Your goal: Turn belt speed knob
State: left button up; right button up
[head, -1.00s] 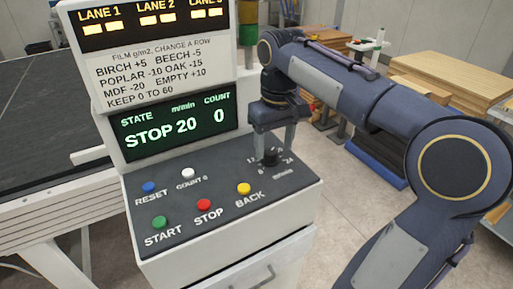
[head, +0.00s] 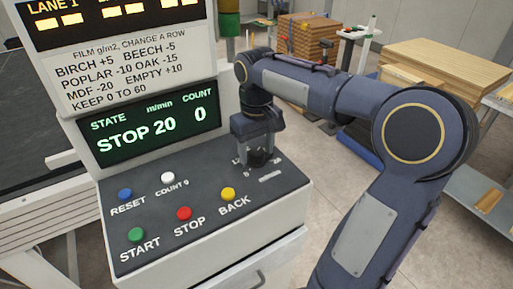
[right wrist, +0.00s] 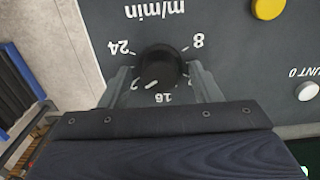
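The black belt speed knob (right wrist: 160,66) sits on the dark sloped panel (head: 150,225), its white mark pointing towards the partly hidden 20. In the head view the knob (head: 257,159) is mostly hidden by my right gripper (head: 257,155). In the right wrist view the right gripper (right wrist: 161,78) is open, with one finger on each side of the knob. Small gaps seem to show between fingers and knob; contact is not clear. The display (head: 150,127) reads STOP, 20 m/min, count 0. My left gripper is not in view.
Yellow BACK (head: 228,194), red STOP (head: 184,214), green START (head: 136,235), blue RESET (head: 125,194) and white COUNT 0 (head: 168,177) buttons stand left of the knob. The display housing rises behind. Wood stacks (head: 440,65) stand on the far right.

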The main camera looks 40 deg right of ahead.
jog(key=c, duration=0.9)
